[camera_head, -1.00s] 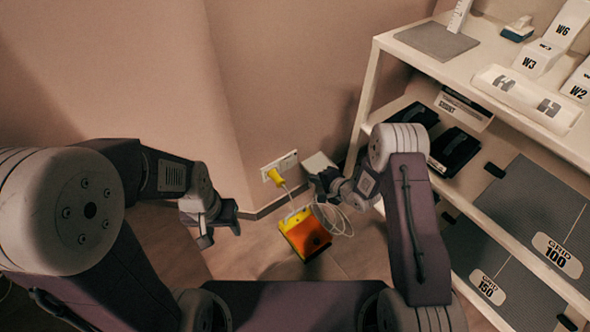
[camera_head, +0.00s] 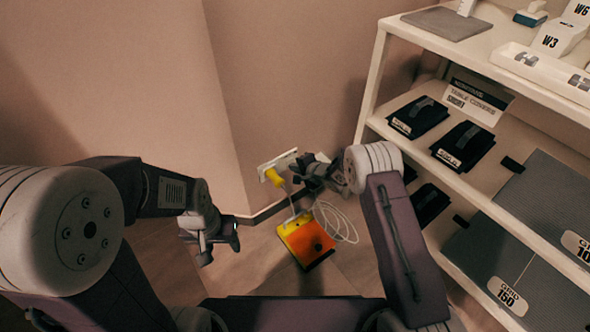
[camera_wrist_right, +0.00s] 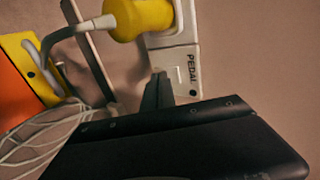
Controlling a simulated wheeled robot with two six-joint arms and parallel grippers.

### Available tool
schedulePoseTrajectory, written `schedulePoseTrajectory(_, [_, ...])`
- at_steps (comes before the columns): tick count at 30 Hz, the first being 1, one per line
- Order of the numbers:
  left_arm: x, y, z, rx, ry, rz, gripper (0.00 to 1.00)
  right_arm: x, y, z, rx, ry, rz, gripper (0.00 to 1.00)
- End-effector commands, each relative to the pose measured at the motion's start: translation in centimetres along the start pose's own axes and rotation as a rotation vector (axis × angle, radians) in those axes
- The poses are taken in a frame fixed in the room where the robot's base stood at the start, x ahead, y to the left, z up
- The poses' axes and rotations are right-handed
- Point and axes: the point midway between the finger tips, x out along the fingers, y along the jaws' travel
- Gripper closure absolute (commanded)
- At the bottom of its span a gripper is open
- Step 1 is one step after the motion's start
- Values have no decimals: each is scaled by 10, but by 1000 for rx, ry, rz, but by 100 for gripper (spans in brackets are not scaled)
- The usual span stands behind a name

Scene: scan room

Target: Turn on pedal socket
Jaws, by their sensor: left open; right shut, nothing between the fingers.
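The white pedal socket (camera_head: 284,160) is on the wall near the floor, with a yellow plug (camera_head: 273,177) in its left part. In the right wrist view the socket (camera_wrist_right: 183,38) carries the word PEDAL, and the yellow plug (camera_wrist_right: 140,17) with its grey cable is beside it. My right gripper (camera_head: 302,173) is shut and empty, at the right end of the socket. In the right wrist view its fingertips (camera_wrist_right: 158,88) are close to the label; I cannot tell whether they touch. My left gripper (camera_head: 213,243) is open and empty, away from the socket.
An orange and yellow pedal (camera_head: 305,240) lies on the floor below the socket, with a loose white cable (camera_head: 337,222) beside it. Some floor left of the pedal is clear.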

Motion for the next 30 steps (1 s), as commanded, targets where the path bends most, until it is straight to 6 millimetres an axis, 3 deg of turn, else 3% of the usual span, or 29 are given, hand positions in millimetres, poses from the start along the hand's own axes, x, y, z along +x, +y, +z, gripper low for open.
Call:
schedulePoseTrajectory(4, [-2,0,0,0,0,0,48,0,-1,0,0,0,0,100])
schedulePoseTrajectory(6, [-12,0,-1,0,0,0,48,-1,-4,0,1,-1,1,100])
schedulePoseTrajectory(14, [-7,0,-1,0,0,0,48,2,-2,0,0,0,-2,100])
schedulePoseTrajectory(30, [-29,1,-3,0,0,0,48,-8,-15,0,1,0,-2,100])
